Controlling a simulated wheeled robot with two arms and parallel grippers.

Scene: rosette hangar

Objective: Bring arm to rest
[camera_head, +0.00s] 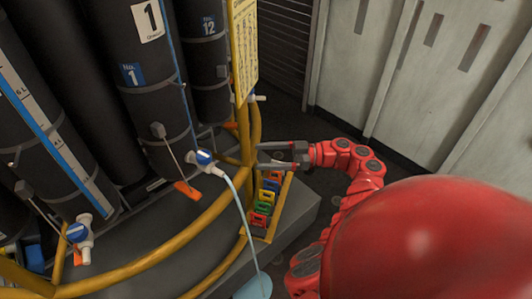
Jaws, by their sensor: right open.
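My right gripper (270,155) is at the end of my red right arm (355,172), which comes in from the lower right. It points left, with its grey fingers apart and nothing seen between them. It is beside the yellow post and just above a yellow-edged rack of coloured clips (264,205). I cannot tell whether it touches the post. My left gripper does not show.
Tall black cylinders (150,80) stand at the left behind curved yellow rails (170,258). Blue-handled valves (204,158) stick out, one with a pale hose. A yellow sign (244,50) is above my gripper. Pale lockers (430,80) and dark floor lie right.

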